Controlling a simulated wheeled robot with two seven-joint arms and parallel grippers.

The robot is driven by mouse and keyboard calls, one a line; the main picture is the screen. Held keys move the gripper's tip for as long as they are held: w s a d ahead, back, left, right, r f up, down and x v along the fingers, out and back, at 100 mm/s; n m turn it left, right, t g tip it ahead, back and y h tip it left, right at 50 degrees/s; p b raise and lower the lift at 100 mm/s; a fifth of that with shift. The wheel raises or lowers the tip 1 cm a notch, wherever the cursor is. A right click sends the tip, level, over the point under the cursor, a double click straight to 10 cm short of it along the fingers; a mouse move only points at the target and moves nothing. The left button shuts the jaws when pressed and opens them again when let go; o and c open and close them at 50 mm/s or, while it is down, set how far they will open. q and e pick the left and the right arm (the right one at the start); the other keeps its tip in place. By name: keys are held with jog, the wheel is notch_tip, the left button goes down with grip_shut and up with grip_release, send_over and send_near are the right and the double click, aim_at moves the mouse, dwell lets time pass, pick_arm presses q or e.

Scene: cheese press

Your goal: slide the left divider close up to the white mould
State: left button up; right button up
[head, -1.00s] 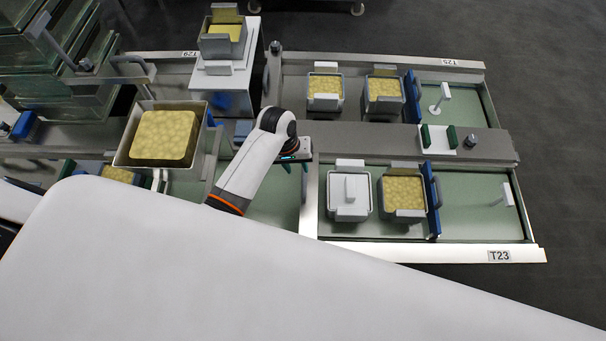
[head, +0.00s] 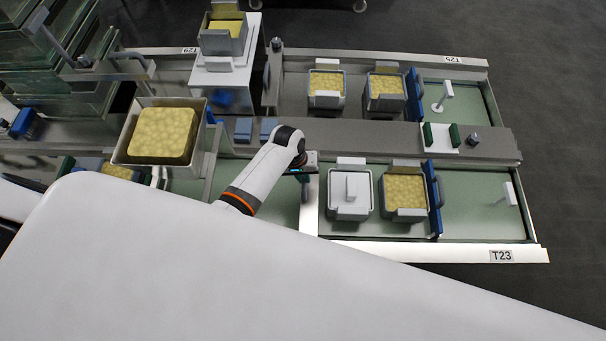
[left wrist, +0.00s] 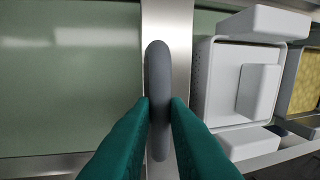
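The left divider (head: 309,222) is a pale metal plate standing across the lower channel. It also shows in the left wrist view (left wrist: 168,20), with an upright grey handle (left wrist: 158,70). The white mould (head: 341,207), with a white lid and block on top, stands just right of the divider; it also shows in the left wrist view (left wrist: 207,90). A narrow gap seems to lie between them. My left gripper (left wrist: 159,104) has its green fingers on both sides of the handle, apparently touching it. My arm partly hides the divider in the head view. My right gripper is not in view.
A mould of yellow cheese (head: 403,190) stands right of the white mould, against a blue divider (head: 433,200). The channel is bare green left of the divider. A raised metal rail (head: 370,135) runs behind. A large cheese tub (head: 124,150) stands at left.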

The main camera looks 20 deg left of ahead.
pick_arm(q)
grip_shut()
jog(key=shift+w+d+r, duration=0.1)
jog(key=shift+w+d, duration=0.05)
jog(key=shift+d, duration=0.5)
jog(key=shift+w+d+p, duration=0.1)
jog(key=shift+d+p, duration=0.25)
jog(key=o, duration=0.6)
grip_release()
jog(key=r, duration=0.3)
jog(key=a+r, duration=0.1)
jog(key=r, duration=0.3)
jog(key=a+r, duration=0.1)
jog(key=r, duration=0.3)
jog(key=shift+s+a+r+p, duration=0.15)
jog(key=shift+s+r+p, duration=0.1)
jog(key=shift+s+p, duration=0.1)
